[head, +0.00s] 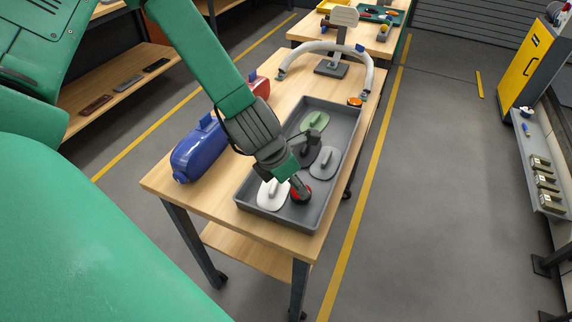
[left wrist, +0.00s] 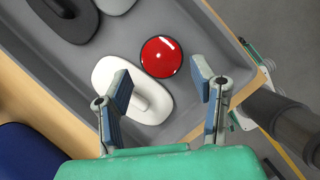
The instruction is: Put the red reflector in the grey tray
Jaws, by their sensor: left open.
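The red reflector (head: 302,195) is a round, glossy disc inside the grey tray (head: 346,117), near its front end. In the left wrist view the reflector (left wrist: 161,57) lies against or very close to a white handled plate (left wrist: 117,75), with the tray floor (left wrist: 70,70) around it. My left gripper (left wrist: 161,88) is open and empty. Its two fingers are apart, and the reflector shows past the fingertips, not clasped. In the head view my left gripper (head: 298,179) is over the front of the tray and partly hides the reflector. My right gripper is in neither view.
The tray also holds a green plate (head: 314,121) and grey handled plates (head: 325,163). A blue case (head: 198,148) and a red case (head: 261,87) lie left of it. An orange disc (head: 355,102) and a pale arch (head: 326,45) are beyond on the table.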

